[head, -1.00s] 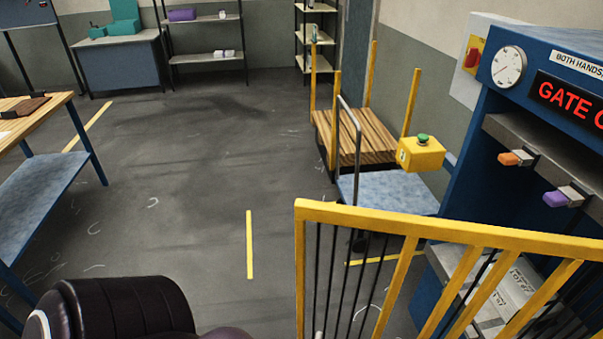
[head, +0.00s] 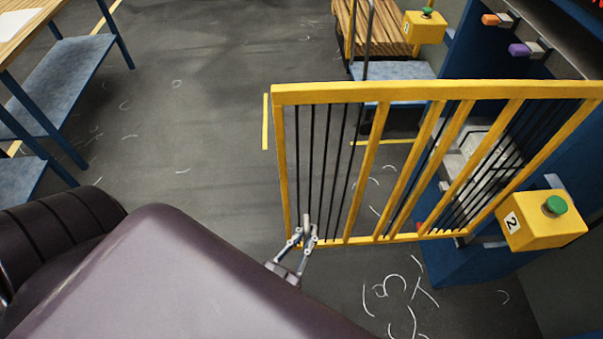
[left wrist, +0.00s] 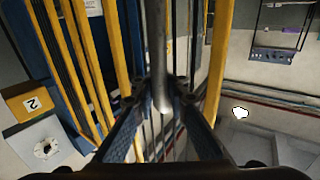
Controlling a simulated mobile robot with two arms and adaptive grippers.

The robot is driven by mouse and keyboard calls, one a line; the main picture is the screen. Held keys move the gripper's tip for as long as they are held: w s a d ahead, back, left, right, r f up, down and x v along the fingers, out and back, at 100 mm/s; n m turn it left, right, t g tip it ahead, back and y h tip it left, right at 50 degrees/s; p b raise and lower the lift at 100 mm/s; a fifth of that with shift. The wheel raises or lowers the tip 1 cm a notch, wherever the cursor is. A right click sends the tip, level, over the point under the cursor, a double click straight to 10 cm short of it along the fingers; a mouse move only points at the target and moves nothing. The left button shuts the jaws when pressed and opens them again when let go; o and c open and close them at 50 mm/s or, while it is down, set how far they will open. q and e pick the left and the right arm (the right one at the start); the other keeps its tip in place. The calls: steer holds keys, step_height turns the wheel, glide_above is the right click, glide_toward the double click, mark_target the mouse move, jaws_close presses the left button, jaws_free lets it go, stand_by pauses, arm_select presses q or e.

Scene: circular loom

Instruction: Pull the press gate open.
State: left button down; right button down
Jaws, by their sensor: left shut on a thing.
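The press gate (head: 378,93) is a yellow frame with yellow and thin black bars. It stands out to the left from the blue press (head: 463,262) in the head view, with floor showing through its bars. My left gripper (head: 306,238) is at the gate's lower left corner, shut on a grey upright handle (head: 306,222). In the left wrist view this handle (left wrist: 157,50) runs down between the two fingers (left wrist: 158,92), with yellow gate bars on both sides. My left arm hides the bottom left of the head view. My right gripper is not in view.
A yellow box with a green button (head: 543,218), marked 2, stands at the right beside the gate. A similar yellow box (head: 424,28) is behind the gate. A blue-legged table (head: 75,85) is at the left. Open grey floor lies between table and gate.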

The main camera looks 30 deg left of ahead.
arm_select(q)
steer(key=shift+s+f, duration=0.15)
steer(key=shift+s, duration=0.25)
steer(key=shift+s+d, duration=0.2)
steer(key=shift+s, duration=0.05)
steer(key=shift+s+d, duration=0.15)
steer(key=shift+s, duration=0.15)
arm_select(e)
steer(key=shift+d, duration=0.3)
arm_select(q)
steer(key=c, duration=2.3)
jaws_free()
steer(key=shift+c, duration=0.2)
steer(key=o, duration=0.4)
steer(key=shift+s, duration=0.15)
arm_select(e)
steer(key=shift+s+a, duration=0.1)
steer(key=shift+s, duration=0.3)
